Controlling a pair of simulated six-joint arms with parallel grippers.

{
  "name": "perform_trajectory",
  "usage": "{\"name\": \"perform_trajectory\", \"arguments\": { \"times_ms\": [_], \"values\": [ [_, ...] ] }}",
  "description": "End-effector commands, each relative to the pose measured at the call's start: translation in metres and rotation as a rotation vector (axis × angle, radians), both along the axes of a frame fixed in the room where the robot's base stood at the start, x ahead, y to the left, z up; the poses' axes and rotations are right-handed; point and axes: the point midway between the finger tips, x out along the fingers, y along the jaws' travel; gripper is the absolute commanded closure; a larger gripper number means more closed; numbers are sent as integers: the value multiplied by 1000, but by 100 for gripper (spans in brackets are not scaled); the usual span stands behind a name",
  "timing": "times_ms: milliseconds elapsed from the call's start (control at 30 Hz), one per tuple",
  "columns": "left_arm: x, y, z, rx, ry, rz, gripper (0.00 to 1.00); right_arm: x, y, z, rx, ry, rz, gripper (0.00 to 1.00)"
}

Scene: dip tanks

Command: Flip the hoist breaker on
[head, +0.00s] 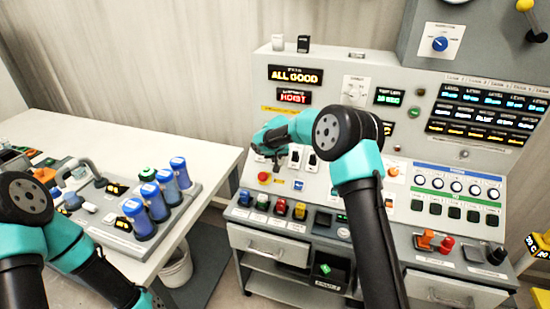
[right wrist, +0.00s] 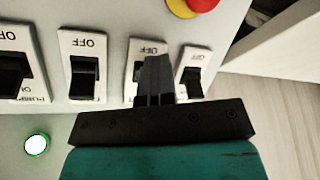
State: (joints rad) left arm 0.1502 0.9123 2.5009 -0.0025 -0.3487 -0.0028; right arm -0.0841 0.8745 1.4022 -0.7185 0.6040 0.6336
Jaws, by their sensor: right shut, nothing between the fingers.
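A row of breakers with black levers on white plates sits on the sloped console panel; one breaker (head: 312,160) shows right of my right gripper (head: 268,152). In the right wrist view the row appears upside down, with a breaker (right wrist: 83,75), another at the left (right wrist: 15,75) and one at the right (right wrist: 193,78). My right gripper (right wrist: 155,80) is shut and empty, its tips in front of the plate (right wrist: 148,48) second from the right, covering its lever. I cannot tell whether they touch it. I cannot read which breaker is the hoist's. My left gripper is out of view.
A red sign reading HOIST (head: 293,96) hangs below an ALL GOOD display (head: 295,75). A red stop button (head: 264,177) is close to the breakers, and a lit green lamp (right wrist: 37,145) is near them. A white table (head: 130,137) with blue cylinders stands left.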

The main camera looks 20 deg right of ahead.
Motion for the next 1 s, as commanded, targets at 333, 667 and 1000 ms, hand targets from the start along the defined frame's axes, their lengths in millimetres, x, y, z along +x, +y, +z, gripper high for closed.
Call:
{"name": "perform_trajectory", "arguments": {
  "times_ms": [333, 667, 1000],
  "values": [
    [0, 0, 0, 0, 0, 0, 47, -15, 12, 17, -1, -9, 2, 100],
    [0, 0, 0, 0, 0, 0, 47, -20, 16, 20, -1, -9, 0, 100],
    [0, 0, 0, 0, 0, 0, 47, -22, 17, 30, -1, -12, 0, 100]
  ]
}}
